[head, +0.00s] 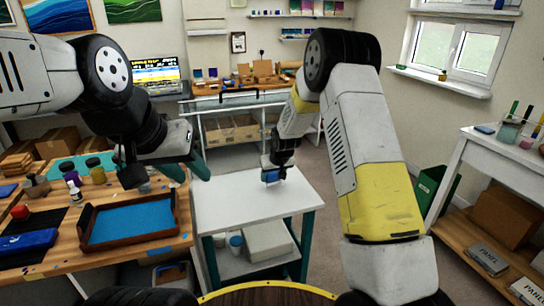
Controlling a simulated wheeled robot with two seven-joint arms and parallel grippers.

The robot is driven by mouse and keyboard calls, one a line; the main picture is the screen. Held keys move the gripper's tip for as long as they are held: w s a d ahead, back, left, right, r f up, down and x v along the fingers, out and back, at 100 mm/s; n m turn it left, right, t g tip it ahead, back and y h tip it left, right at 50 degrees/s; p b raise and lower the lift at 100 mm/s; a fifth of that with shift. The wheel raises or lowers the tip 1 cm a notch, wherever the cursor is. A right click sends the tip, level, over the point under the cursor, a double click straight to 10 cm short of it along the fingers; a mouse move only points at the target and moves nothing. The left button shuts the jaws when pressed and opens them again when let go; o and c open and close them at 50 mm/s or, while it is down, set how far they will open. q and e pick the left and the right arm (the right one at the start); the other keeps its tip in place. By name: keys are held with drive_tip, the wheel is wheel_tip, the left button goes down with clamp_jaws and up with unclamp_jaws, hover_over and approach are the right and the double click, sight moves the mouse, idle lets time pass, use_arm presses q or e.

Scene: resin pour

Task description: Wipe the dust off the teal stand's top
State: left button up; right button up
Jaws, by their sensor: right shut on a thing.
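The teal stand (235,205) is in the middle of the head view, with a pale, flat top and teal legs. No separate dust patches can be made out on its top at this size. My right gripper (272,178) points down at the top's back right part. It is shut on a small blue thing (267,175), mostly hidden by the fingers; I cannot tell whether it touches the top.
A wooden bench at left holds a brown tray (131,238) with a blue inside, a white bottle (74,191) and several jars. A white bin (267,240) sits on the stand's lower shelf. A white shelf unit (500,160) stands at right.

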drive_tip(key=shift+d+r, duration=0.1)
drive_tip(key=shift+r, duration=2.6)
